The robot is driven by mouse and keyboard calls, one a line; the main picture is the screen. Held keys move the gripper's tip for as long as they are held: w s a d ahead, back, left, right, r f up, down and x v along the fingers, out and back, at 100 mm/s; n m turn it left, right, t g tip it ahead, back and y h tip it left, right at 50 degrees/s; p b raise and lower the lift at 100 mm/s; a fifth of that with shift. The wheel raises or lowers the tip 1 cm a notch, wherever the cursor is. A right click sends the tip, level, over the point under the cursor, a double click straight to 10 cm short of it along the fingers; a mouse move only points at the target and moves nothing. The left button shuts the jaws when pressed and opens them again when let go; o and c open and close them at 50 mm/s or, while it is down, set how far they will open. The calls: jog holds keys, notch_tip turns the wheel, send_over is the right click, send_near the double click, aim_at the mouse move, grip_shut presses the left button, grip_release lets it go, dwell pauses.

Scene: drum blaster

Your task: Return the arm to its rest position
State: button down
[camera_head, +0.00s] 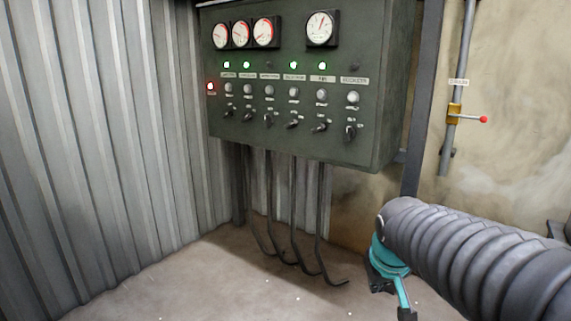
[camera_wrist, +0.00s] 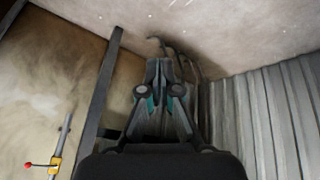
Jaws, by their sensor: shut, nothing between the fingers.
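My gripper (camera_wrist: 159,70) shows in the middle of the wrist view, with its dark and teal fingers together and nothing between them. It points toward the floor and the cable ends by the wall, and no contact is visible. In the head view my arm, with a grey ribbed sleeve and teal parts, reaches in from the lower right. My gripper cannot be made out clearly there.
A dark green control panel (camera_head: 300,146) with gauges, lamps and switches hangs on the wall. Black cables (camera_head: 294,215) run from it to the floor (camera_head: 200,285). A pipe with a red-tipped valve handle (camera_head: 470,118) is at right; corrugated metal (camera_head: 90,130) stands at left.

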jog(key=s+a+r+m+y+p, duration=0.1)
jog(key=s+a+r+p, duration=0.1)
jog(key=s, duration=1.3)
jog(key=shift+s+a+r+p, duration=0.25)
jog(key=shift+s+p, duration=0.15)
jog(key=shift+p, duration=0.15)
dwell(0.5)
